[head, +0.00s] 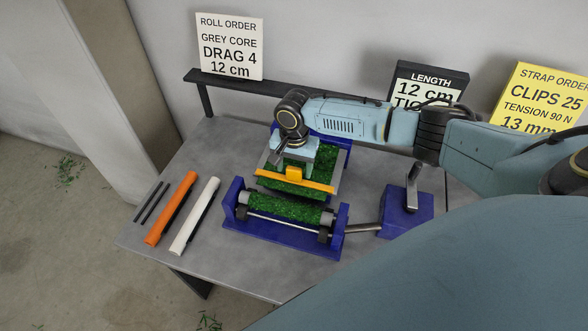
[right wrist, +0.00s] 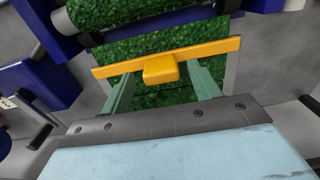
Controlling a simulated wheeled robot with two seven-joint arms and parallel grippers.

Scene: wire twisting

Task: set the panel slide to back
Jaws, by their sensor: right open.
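An orange-yellow bar with a raised block (head: 294,174) lies across a green, grey-edged panel; I take it for the panel slide. The panel's grey edge (head: 337,180) shows beside my gripper. My right gripper (head: 293,163) is over the panel, just behind the bar. In the right wrist view, the bar's block (right wrist: 160,71) sits at the open gap between my right gripper's two fingers (right wrist: 162,88). I cannot tell whether the fingers touch it. The arm and gripper hide the back of the panel. My left gripper is not in view.
A green roller (head: 285,209) sits in a blue frame (head: 270,239) in front of the panel. A blue block with a crank (head: 407,215) stands right. Orange (head: 172,208) and white (head: 195,216) rolls lie left beside dark rods (head: 150,202). Signs (head: 230,46) stand behind.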

